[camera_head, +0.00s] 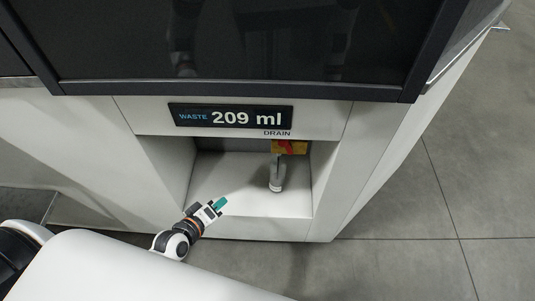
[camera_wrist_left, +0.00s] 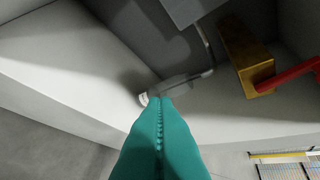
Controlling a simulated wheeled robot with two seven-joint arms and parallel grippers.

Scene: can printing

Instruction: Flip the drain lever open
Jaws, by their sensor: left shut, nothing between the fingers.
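The red drain lever (camera_head: 285,146) sits on a yellow block (camera_head: 300,148) under the DRAIN label, at the top right of the recess. In the left wrist view the red lever (camera_wrist_left: 290,75) sticks out to the right from the yellow block (camera_wrist_left: 243,52). My left gripper (camera_head: 220,203) is at the front left of the recess, below and left of the lever and apart from it. Its green fingers (camera_wrist_left: 161,103) are shut together with nothing between them. My right gripper is not in view.
The display (camera_head: 230,116) reads WASTE 209 ml. Recess walls border both sides. The recess floor (camera_head: 235,178) left of the bottle is clear.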

